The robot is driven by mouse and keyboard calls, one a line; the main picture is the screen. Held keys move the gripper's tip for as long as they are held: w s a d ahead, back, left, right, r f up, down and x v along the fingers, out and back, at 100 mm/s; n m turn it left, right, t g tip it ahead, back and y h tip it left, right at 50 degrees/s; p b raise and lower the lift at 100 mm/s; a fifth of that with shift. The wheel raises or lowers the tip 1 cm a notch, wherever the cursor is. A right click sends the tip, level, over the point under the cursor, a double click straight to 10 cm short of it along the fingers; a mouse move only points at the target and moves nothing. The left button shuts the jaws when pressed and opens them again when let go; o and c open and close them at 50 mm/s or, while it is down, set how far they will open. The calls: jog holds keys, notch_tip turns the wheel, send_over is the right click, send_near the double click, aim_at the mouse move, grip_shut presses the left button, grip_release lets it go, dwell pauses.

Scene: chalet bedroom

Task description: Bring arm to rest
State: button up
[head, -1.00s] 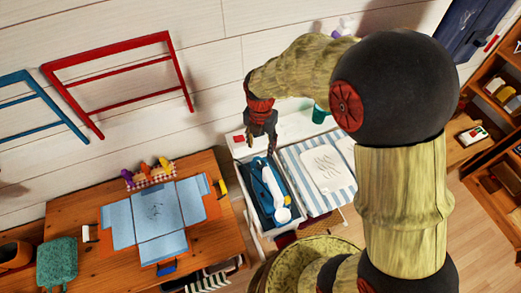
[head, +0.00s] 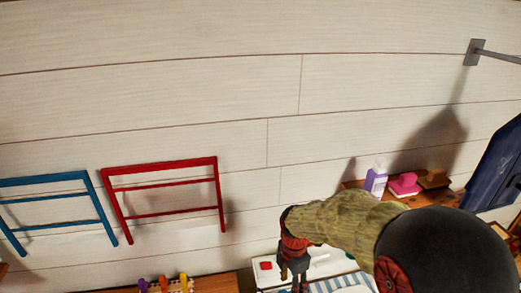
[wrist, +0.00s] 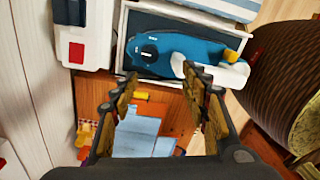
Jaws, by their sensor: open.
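My gripper (wrist: 162,100) is open in the wrist view, with its two fingers apart and nothing between them. It also shows in the head view (head: 294,284) at the bottom edge, pointing down, with its tips cut off or hard to see. My arm reaches in from the lower right of the head view. In the wrist view a tray (wrist: 122,45) holds a blue thing (wrist: 175,48) with a white part (wrist: 235,76), just beyond the fingertips. I cannot tell the height of the gripper above it.
A wooden table (wrist: 172,112) with blue sheets (wrist: 145,135) lies below. A brown ribbed basket (wrist: 285,75) stands at the right. In the head view, red (head: 165,187) and blue (head: 52,205) racks hang on the wall. A shelf holds a purple bottle (head: 376,179) and a pink thing (head: 403,186).

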jog(key=s+m, duration=0.1)
jog(key=m, duration=0.1)
jog(key=s+r+m, duration=0.1)
jog(key=m, duration=0.1)
jog(key=s+d+m, duration=0.1)
jog(key=m, duration=0.1)
jog(key=shift+s+r+m, duration=0.25)
jog(key=shift+s+m, duration=0.05)
jog(key=shift+s, duration=0.1)
jog(key=s+d+r+m+t+b, duration=0.3)
jog(key=s+d+r+m+b, duration=0.1)
jog(key=s+r+m, duration=0.2)
jog(key=s+d+r+m+t+b, duration=0.3)
jog(key=s+r+m, duration=0.4)
jog(key=m, duration=0.3)
jog(key=shift+s+d+r+m+b, duration=0.15)
jog(key=shift+s+d+m+b, duration=0.15)
jog(key=shift+s+d+b, duration=0.4)
